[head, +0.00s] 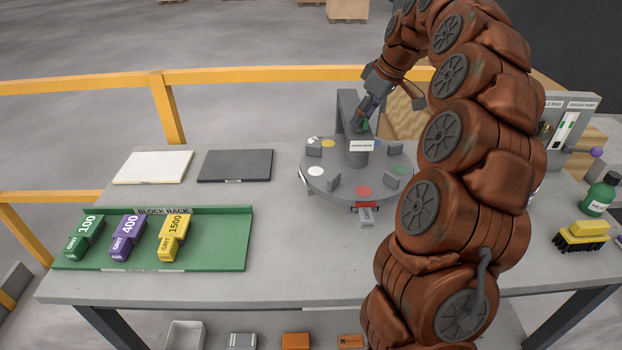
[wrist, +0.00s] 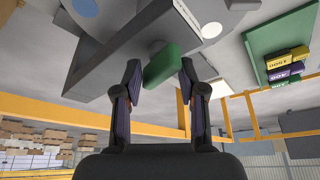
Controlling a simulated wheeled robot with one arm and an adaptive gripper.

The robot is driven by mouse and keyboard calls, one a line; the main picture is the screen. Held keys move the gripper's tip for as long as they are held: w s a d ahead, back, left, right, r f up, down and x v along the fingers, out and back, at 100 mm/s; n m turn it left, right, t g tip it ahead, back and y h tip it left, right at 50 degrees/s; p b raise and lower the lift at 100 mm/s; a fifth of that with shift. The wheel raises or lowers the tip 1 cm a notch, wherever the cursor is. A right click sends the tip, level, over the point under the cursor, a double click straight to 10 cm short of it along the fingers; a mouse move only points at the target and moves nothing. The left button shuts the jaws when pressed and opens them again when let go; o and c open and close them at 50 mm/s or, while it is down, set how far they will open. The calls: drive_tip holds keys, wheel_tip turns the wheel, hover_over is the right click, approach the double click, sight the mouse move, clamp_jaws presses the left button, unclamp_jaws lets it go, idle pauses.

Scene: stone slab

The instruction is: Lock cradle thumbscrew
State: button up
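A round grey turntable (head: 335,187) with coloured discs stands on the stone slab bench. A grey central post with a white label (head: 361,146) and a taller grey upright (head: 347,108) rise from it. A green block-like knob, probably the thumbscrew, shows in the wrist view (wrist: 165,65) against a grey bracket (wrist: 125,50). In the head view only a sliver of green shows by my fingers. My gripper (head: 364,118) is behind the post, pointing down-left. In the wrist view its fingers (wrist: 160,75) are apart, one on each side of the knob; contact is unclear.
A green block rack (head: 240,240) with three grit blocks lies at front left. A white plate (head: 153,167) and a dark plate (head: 235,165) lie behind it. A brush (head: 582,237) and a green bottle (head: 601,194) stand at right. A yellow rail (head: 90,85) runs behind the bench.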

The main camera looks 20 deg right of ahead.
drive_tip(key=n+p, duration=0.2)
drive_tip(key=n+g+y+p, duration=0.1)
drive_tip(key=p, duration=0.1)
drive_tip(key=shift+r+n, duration=0.25)
drive_tip(key=shift+n, duration=0.15)
drive_tip(key=n+p, duration=0.2)
drive_tip(key=n+g+p, duration=0.1)
drive_tip(key=p, duration=0.2)
drive_tip(key=shift+w+d+f+n+y, duration=0.1)
drive_tip(key=shift+f+n+y, duration=0.05)
drive_tip(key=shift+n+y, duration=0.25)
drive_tip(key=shift+d+b, duration=0.2)
drive_tip(key=shift+b, duration=0.3)
drive_tip(key=shift+b+v, duration=0.5)
drive_tip(key=shift+v, duration=1.65)
drive_tip(key=s+a+r+m+g, duration=0.1)
drive_tip(key=s+a+m, duration=0.15)
drive_tip(key=a, duration=0.55)
drive_tip(key=s+a+r+m+g, duration=0.15)
drive_tip(key=s+a, duration=0.25)
drive_tip(key=a, duration=0.4)
drive_tip(key=s+a+f+m+h+b, duration=0.1)
drive_tip(key=s+a+f, duration=0.1)
drive_tip(key=s+a, duration=0.2)
drive_tip(key=s+a+f+m+b, duration=0.1)
drive_tip(key=s+a+f+m, duration=0.1)
drive_tip(key=s+a, duration=0.3)
drive_tip(key=shift+s+a+f+m+g+h, duration=0.35)
drive_tip(key=shift+s+f, duration=0.45)
drive_tip(key=shift+s, duration=1.6)
